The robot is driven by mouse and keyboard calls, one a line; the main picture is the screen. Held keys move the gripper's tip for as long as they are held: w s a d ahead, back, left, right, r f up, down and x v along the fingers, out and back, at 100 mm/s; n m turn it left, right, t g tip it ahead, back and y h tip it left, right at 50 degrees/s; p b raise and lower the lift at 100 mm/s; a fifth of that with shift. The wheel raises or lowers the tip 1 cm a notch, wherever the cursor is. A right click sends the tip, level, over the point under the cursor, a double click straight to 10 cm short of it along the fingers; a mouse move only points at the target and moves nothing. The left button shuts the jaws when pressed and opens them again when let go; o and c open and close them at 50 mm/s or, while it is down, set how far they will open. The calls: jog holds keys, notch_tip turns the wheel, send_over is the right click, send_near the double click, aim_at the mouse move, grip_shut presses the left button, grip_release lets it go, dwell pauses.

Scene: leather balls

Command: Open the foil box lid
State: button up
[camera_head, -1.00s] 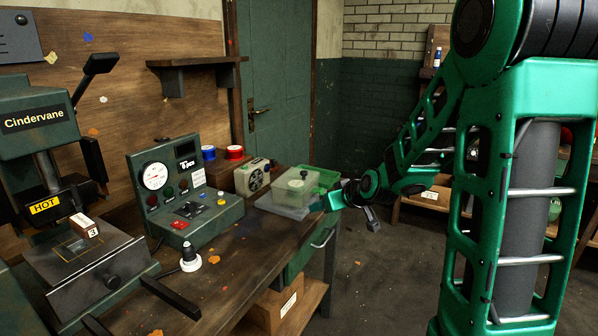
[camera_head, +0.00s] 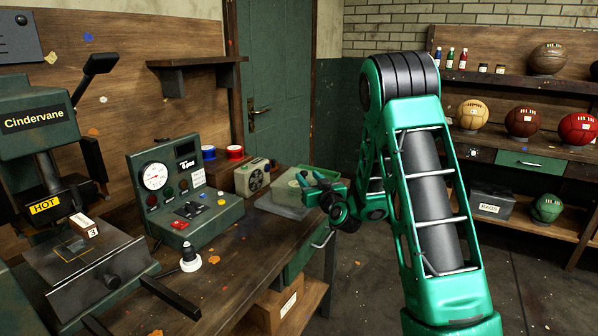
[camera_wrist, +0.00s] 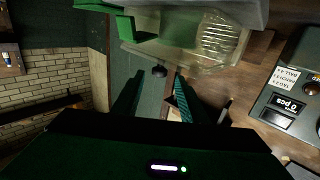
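The foil box (camera_head: 284,193) is a translucent, pale box on the far end of the workbench, partly hidden behind my gripper. In the wrist view its clear wall (camera_wrist: 185,48) fills the top, with a green part (camera_wrist: 140,32) beside it. I cannot tell whether its lid is fully closed. My gripper (camera_head: 311,179) is at the box's right side in the head view. In the wrist view my gripper (camera_wrist: 159,73) has its two fingers apart, with a dark round knob (camera_wrist: 159,71) showing between them. Contact with the box cannot be told.
A control panel (camera_head: 183,190) and a beige device (camera_head: 252,177) stand left of the box. A press (camera_head: 45,150) marked HOT is farther left. Red and blue spools (camera_head: 234,153) sit behind. Shelves with balls (camera_head: 523,122) stand at the right. Open floor lies between.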

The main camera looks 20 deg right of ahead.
jog(key=w, duration=0.9)
jog(key=shift+w+d, duration=0.1)
jog(key=shift+d, duration=0.2)
grip_shut()
